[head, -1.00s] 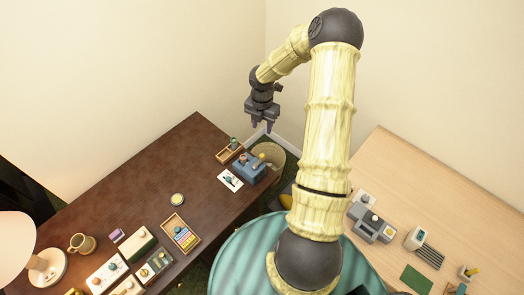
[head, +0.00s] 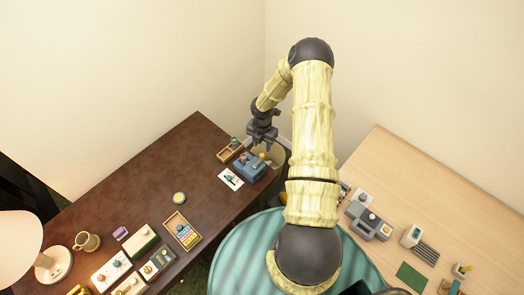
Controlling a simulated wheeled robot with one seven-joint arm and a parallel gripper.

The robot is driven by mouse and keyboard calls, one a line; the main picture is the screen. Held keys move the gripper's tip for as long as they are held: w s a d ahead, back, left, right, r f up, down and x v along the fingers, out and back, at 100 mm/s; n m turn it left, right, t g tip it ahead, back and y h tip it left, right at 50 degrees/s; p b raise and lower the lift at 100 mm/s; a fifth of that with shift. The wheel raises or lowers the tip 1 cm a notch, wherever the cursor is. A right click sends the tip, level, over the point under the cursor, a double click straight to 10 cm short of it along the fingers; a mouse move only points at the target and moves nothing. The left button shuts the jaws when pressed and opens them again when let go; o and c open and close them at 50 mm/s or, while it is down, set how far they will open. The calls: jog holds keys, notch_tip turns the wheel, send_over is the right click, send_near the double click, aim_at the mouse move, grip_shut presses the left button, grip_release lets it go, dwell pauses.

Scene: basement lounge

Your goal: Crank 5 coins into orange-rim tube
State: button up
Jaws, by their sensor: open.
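A small blue device (head: 248,170) stands near the far right edge of the dark table, with a light knob or handle on its top. It may be the coin crank, but it is too small to tell. My gripper (head: 260,147) is open and hangs just above the back right of this device. I cannot tell whether its fingers touch anything. Beside the device is a small wooden tray (head: 226,154) with a greenish item at its edge. I cannot make out coins or an orange-rim tube.
A wooden box with coloured blocks (head: 176,224), a round tin (head: 179,198), a mug (head: 87,243) and several small devices stand on the dark table (head: 130,180). A grey machine (head: 370,224) is on the light table. The dark table's middle is clear.

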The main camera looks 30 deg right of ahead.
aim_at(262, 154)
jog(key=shift+f+p, duration=0.85)
jog(key=shift+f, duration=2.25)
grip_shut()
